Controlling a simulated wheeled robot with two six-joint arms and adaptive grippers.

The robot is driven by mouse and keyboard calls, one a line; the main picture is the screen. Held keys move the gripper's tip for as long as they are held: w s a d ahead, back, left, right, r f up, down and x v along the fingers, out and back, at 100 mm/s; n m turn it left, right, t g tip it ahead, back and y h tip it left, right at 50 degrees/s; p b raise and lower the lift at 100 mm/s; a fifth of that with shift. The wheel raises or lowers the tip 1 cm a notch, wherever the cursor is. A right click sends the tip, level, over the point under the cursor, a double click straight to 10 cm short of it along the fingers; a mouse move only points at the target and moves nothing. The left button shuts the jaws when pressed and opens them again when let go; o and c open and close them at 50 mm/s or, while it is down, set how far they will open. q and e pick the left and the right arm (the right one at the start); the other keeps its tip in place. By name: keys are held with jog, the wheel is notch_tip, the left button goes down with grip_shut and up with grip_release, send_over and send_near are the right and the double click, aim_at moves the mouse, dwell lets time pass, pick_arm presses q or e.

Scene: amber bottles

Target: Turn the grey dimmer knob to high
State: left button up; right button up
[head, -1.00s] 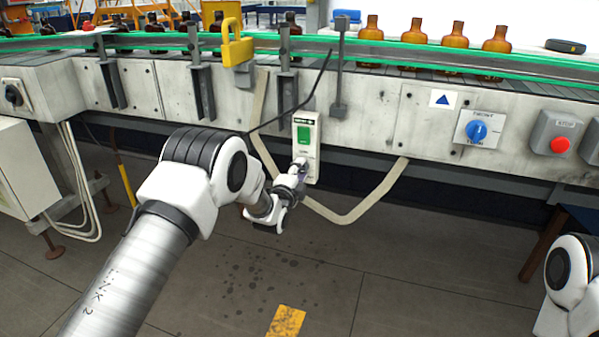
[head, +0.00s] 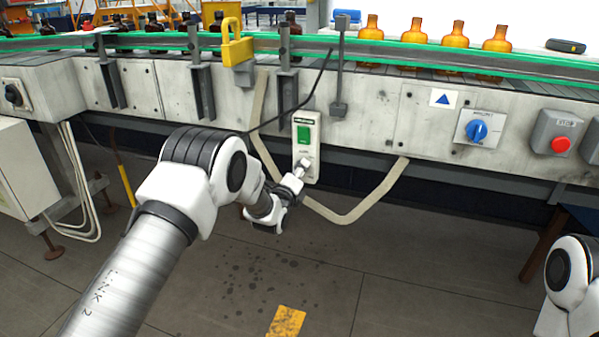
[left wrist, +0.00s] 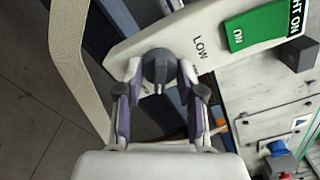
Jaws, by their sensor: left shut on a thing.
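The grey dimmer knob (left wrist: 157,66) sits on a white switch plate (left wrist: 125,48) and shows in the left wrist view. A "LOW" label is beside it on the plate. A pale mark on the knob points toward the bottom of that picture, away from the label. No "high" label is visible. My left gripper (left wrist: 158,74) is shut on the knob, one finger on each side. In the head view my left gripper (head: 301,168) reaches the lower part of the white plate (head: 307,129). My right gripper is outside the view.
A green switch (head: 304,136) is above the knob on the plate. A beige cable (head: 345,218) loops below. A blue rotary knob (head: 477,131) and a red stop button (head: 561,145) are on the conveyor front at right. Amber bottles (head: 455,37) stand on the conveyor.

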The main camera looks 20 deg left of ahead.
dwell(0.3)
pick_arm(q)
jog(key=o, duration=1.1)
jog(key=shift+o, duration=0.2)
jog(key=shift+s, duration=0.1)
jog(key=s, duration=1.1)
jog(key=shift+s+a, duration=0.2)
jog(key=shift+s, duration=0.2)
